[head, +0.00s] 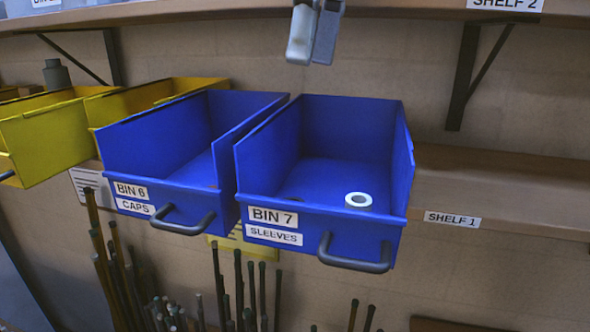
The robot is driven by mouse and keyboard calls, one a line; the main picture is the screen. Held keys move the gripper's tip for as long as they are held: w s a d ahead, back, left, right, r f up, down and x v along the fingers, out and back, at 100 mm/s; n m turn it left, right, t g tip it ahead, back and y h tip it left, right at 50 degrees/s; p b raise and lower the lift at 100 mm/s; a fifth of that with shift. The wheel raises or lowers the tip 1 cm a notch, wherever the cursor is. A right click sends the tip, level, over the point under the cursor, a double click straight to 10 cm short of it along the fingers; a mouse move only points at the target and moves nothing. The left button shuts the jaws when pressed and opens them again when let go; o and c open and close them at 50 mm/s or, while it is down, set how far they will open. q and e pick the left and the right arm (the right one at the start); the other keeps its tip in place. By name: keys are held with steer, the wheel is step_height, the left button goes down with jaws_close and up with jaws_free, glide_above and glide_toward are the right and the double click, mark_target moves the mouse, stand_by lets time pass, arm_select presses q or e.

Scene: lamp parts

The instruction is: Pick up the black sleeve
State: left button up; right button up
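I see no black sleeve in the head view. The one sleeve-like part that shows is a white ring (358,201), standing on the floor of the blue bin (290,207) labelled BIN 7 SLEEVES, near its front right corner. My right gripper (313,50) hangs at the top edge, above the back of that bin and well apart from the ring. Its two fingers are side by side with no clear gap and nothing between them. The upper part of the gripper is cut off. My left gripper is not in view.
Another blue bin (128,174), BIN 6 CAPS, stands left of BIN 7. Yellow bins (45,143) stand further left, with a grey stepped part (56,76) behind. Shelf 2 (400,8) overhangs the bins. Shelf 1 (510,190) is bare to the right. Several rods stand below.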

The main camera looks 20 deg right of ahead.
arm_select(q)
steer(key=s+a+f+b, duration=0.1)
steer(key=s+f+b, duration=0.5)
arm_select(e)
steer(key=f, duration=0.3)
steer(key=f+b, duration=0.1)
steer(key=f, duration=0.4)
steer(key=shift+s+a+f, duration=0.4)
steer(key=shift+w+a+f+b, duration=0.1)
steer(key=shift+a+f+b, duration=0.05)
steer(key=shift+f+b, duration=0.7)
steer(key=shift+a+f, duration=0.1)
steer(key=shift+f, duration=0.35)
step_height(320, 180, down, 4)
steer(key=shift+r+b, duration=0.1)
steer(key=shift+b, duration=0.9)
steer(key=shift+f, duration=0.35)
steer(key=shift+w+f, duration=0.1)
steer(key=shift+f, duration=0.05)
steer(key=shift+a, duration=0.1)
steer(key=shift+c, duration=0.2)
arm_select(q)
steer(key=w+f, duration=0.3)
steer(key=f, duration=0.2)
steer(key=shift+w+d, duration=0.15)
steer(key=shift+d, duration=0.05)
arm_select(e)
steer(key=c, duration=0.4)
